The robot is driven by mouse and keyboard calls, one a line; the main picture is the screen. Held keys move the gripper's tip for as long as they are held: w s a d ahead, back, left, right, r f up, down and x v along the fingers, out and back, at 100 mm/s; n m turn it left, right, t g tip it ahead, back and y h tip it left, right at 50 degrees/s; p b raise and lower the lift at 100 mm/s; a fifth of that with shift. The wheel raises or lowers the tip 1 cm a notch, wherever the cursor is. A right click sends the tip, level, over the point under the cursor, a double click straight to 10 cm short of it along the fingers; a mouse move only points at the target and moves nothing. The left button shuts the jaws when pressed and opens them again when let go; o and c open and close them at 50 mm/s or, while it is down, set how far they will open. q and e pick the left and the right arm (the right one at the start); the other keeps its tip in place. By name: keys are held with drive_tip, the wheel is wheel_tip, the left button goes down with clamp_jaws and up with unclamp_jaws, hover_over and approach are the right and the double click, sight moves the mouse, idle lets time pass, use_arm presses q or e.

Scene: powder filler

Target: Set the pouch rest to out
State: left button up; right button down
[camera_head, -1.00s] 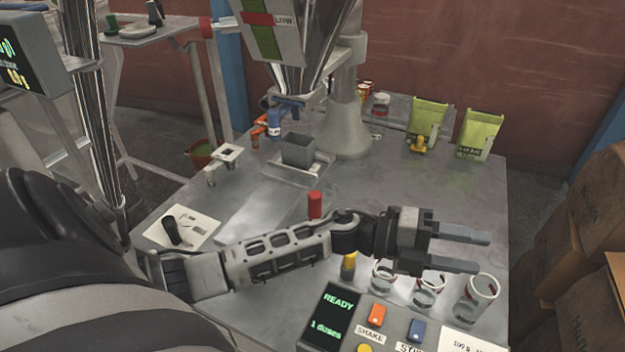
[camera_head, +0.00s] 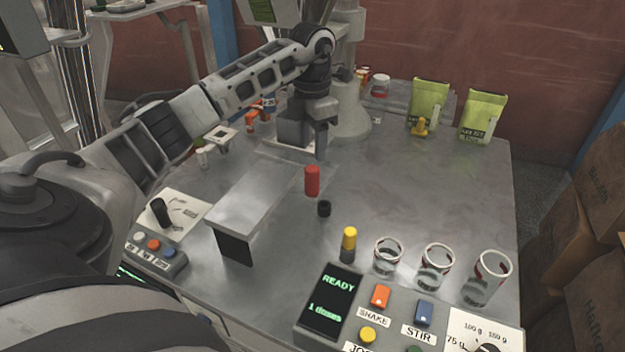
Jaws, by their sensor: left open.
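My left arm reaches in from the left, and its gripper (camera_head: 308,138) points down below the filler's spout area. It is open, at the small grey open-topped box (camera_head: 291,132) on a pale base, and partly hides it. I cannot tell whether the fingers touch the box. No part is labelled as the pouch rest; this box may be it. In front of it is a flat metal slab (camera_head: 254,196) with a dark front face. My right gripper is not in view.
A yellow-topped piece (camera_head: 348,244), glass jars (camera_head: 435,266) and a control panel (camera_head: 330,302) reading READY are at the front. Green pouches (camera_head: 428,103) stand at the back right. The right-middle table is clear.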

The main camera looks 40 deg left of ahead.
sight(312, 180)
use_arm(q)
wheel_tip(312, 180, down, 11)
drive_tip(key=shift+r, duration=0.2)
clamp_jaws()
drive_tip(key=shift+d, duration=0.1)
